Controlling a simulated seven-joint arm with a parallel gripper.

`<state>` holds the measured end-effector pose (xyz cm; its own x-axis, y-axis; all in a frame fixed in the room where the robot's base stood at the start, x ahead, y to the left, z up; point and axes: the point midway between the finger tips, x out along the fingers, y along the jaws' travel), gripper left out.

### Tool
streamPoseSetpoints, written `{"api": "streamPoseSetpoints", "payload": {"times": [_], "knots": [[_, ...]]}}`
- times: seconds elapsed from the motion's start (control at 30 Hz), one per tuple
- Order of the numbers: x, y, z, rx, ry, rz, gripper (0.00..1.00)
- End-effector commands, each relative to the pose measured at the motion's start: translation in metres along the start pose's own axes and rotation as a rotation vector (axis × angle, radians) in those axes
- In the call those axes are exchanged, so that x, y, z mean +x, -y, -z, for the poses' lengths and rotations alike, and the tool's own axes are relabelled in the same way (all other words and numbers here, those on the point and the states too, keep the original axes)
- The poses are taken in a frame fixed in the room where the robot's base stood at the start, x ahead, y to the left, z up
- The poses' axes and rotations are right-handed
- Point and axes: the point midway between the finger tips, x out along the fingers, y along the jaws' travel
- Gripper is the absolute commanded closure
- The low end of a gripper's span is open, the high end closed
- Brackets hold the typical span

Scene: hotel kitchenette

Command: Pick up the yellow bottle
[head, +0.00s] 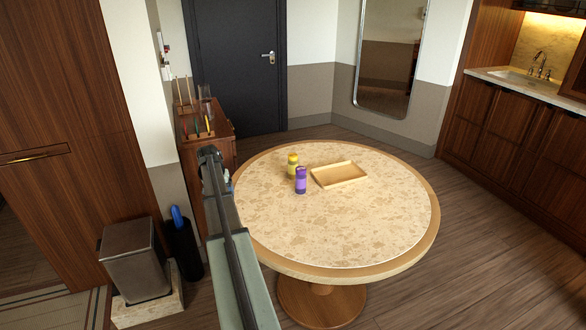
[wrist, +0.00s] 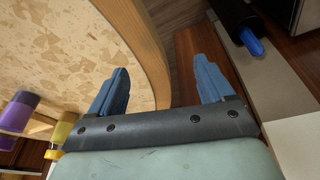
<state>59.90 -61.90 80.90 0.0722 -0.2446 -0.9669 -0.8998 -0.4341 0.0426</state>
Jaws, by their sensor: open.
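The yellow bottle (head: 292,165) stands upright on the round table (head: 360,235), just behind and left of a purple bottle (head: 300,180). In the wrist view the yellow bottle (wrist: 62,132) shows at the lower left, beside the purple bottle (wrist: 18,112). My gripper (wrist: 165,85) is open and empty, its two blue fingers spread near the table's edge. The yellow bottle is outside the fingers, off to their left in the wrist view. In the head view my arm crosses the table's left side and the fingertips are not clearly seen.
A shallow tan tray (head: 339,175) lies on the table to the right of the bottles. A wooden cabinet (head: 222,155) stands behind the table's left side. A metal bin (head: 134,262) and a dark holder with a blue item (head: 178,217) stand on the floor at left. The table's front is clear.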

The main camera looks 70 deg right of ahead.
Motion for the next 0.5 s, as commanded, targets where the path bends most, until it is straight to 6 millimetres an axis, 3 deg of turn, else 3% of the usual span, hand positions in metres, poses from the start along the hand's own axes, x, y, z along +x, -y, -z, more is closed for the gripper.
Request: {"api": "streamPoseSetpoints", "payload": {"times": [0.03, 0.2, 0.4, 0.5], "knots": [[-0.006, -0.026, 0.028, 0.048, -0.012, -0.01, 0.19], [-0.036, -0.111, 0.093, 0.191, -0.053, -0.041, 0.19], [-0.073, -0.208, 0.148, 0.337, -0.097, -0.077, 0.19], [-0.086, -0.244, 0.163, 0.389, -0.111, -0.09, 0.19]]}}
